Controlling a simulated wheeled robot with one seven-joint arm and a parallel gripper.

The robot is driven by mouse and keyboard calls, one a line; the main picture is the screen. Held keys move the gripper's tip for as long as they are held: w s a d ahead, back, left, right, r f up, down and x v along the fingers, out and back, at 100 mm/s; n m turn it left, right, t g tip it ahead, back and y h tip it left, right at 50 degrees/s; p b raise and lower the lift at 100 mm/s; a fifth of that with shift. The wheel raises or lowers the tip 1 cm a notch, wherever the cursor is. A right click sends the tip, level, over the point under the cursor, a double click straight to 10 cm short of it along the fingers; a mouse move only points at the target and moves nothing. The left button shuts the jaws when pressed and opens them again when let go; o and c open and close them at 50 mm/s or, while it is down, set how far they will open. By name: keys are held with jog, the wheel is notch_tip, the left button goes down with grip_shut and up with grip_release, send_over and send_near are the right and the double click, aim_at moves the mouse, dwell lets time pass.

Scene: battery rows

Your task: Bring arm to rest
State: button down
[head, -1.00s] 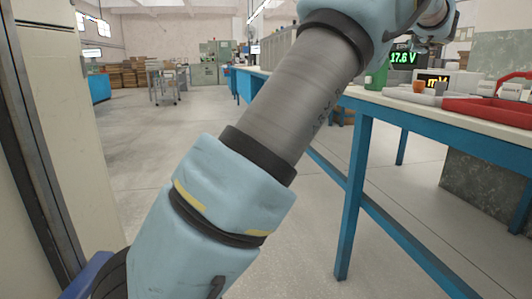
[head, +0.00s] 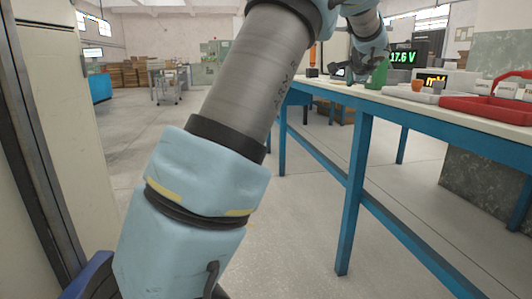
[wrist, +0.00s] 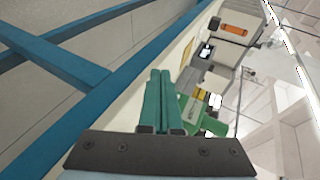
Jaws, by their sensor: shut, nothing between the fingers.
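My gripper (wrist: 160,76) shows in the wrist view as two teal fingers side by side, shut with nothing between them. The fingers are in front of the pale edge of the bench, which looks tilted in that view. In the head view my arm rises from the lower left and bends over at the top, its far end above the bench (head: 460,118). My fingertips are too small to tell clearly there.
The bench has a blue frame. A trolley (head: 166,85) stands far back. The floor left of the bench is open.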

jog(key=s+a+f+n+g+y, duration=0.1)
jog(key=s+a+f+n+g, duration=0.15)
jog(key=a+f, duration=0.4)
jog(key=s+a+f+n+g+y, duration=0.1)
jog(key=s+a+f+n, duration=0.2)
jog(key=a, duration=0.6)
jog(key=s+a+f+n+g, duration=0.35)
jog(key=s+a+f, duration=0.25)
jog(key=s, duration=0.3)
jog(key=s+a+f+n+g, duration=0.2)
jog(key=s+a+f+n, duration=0.3)
jog(key=s, duration=0.5)
jog(key=s+a+f+n+g, duration=0.2)
jog(key=s+a+f, duration=0.45)
jog(key=s, duration=0.25)
notch_tip(320, 180, up, 37)
jog(key=s+p, duration=0.1)
jog(key=p, duration=3.6)
jog(key=shift+s+a+n+h, duration=0.15)
jog(key=shift+a+n+h, duration=0.15)
jog(key=shift+a, duration=0.05)
